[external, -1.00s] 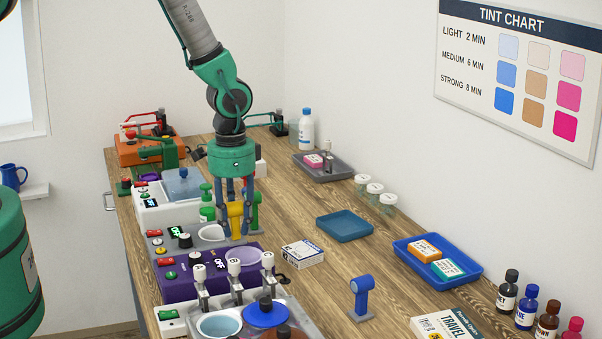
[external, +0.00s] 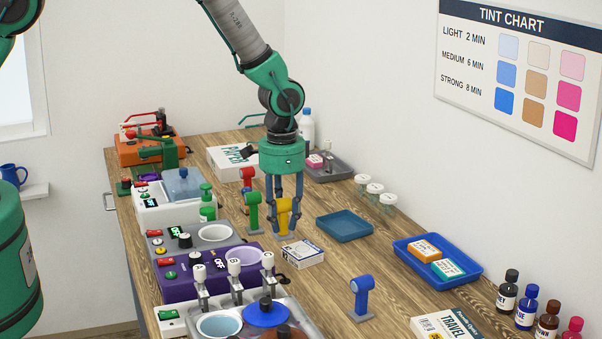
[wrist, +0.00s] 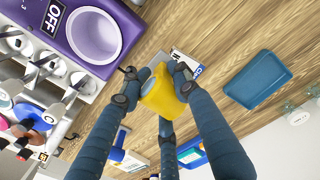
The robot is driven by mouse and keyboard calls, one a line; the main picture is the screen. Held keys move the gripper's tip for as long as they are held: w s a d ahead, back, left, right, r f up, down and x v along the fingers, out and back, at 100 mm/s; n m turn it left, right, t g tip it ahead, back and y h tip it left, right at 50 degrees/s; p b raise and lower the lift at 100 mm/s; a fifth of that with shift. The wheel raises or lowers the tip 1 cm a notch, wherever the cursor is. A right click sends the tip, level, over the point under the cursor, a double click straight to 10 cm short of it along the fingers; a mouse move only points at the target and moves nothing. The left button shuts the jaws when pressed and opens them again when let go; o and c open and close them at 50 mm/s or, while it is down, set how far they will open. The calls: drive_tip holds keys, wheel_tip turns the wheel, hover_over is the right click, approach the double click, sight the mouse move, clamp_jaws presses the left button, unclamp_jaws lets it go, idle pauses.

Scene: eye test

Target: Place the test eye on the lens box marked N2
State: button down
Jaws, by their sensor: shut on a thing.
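My gripper (external: 284,220) is shut on a yellow test eye (external: 283,209) with a grey foot, upright between the fingers. The yellow eye fills the middle of the wrist view (wrist: 162,95). Its foot is close to the table; I cannot tell whether it touches. A white lens box with blue print (external: 303,256) lies just to the right and nearer the camera, and partly shows behind the eye in the wrist view (wrist: 184,60). An orange box (external: 421,249) and a teal-and-white box (external: 448,267) lie in a blue tray (external: 472,274). I cannot read N2 on any box.
A green eye (external: 253,212), a red eye (external: 247,177) and a blue eye (external: 362,293) stand nearby. A teal tray (external: 344,229) lies to the right of my gripper. A purple machine (external: 196,288) stands left. Wooden tabletop (external: 325,275) is bare around the white box.

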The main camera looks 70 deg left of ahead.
drive_tip(key=shift+w+f, duration=0.2)
drive_tip(key=shift+w, duration=2.3)
drive_tip(key=shift+p, duration=0.3)
drive_tip(key=shift+f+p, duration=0.3)
drive_tip(key=shift+f, duration=1.45)
drive_tip(key=shift+f, duration=0.15)
drive_tip(key=c, duration=1.3)
unclamp_jaws()
drive_tip(key=shift+r, duration=0.2)
drive_tip(key=shift+r+b, duration=0.75)
drive_tip(key=shift+r, duration=5.25)
